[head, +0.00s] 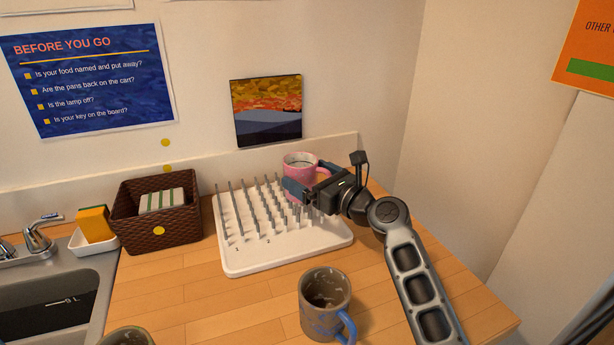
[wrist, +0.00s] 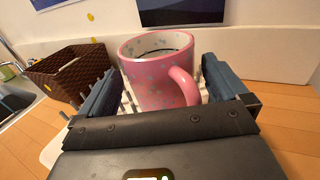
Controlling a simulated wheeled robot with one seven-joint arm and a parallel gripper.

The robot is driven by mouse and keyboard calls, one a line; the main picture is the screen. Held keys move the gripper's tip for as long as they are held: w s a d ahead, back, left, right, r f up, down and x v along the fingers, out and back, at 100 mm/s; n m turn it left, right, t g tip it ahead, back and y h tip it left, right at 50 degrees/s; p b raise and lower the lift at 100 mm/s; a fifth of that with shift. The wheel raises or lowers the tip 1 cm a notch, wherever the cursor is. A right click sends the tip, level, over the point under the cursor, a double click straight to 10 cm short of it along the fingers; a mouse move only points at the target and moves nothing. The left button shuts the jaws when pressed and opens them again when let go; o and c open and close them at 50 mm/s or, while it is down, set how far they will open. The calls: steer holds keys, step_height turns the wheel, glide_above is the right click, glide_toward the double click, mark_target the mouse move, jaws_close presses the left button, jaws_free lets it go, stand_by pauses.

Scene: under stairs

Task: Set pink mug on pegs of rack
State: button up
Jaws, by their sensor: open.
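The pink mug (head: 298,165) stands upright at the back right part of the white peg rack (head: 290,257), which lies on the wooden counter. Its lower part is partly hidden by my gripper in the head view. In the wrist view the pink mug (wrist: 155,75) is between my open fingers, its handle turned toward the camera and to the right. My gripper (head: 298,192) is open around the mug, reaching in from the right. A gap shows between the mug and the left finger; contact on the right is unclear. Rack pegs show behind and left of the mug.
A grey-brown mug with a blue handle (head: 325,303) stands in front of the rack. A brown basket (head: 158,232) holding a striped item is left of it. A sink (head: 50,300) and a yellow sponge (head: 94,224) are further left. A wall closes the back.

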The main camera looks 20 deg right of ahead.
steer(key=v, duration=1.1)
steer(key=shift+b, duration=0.35)
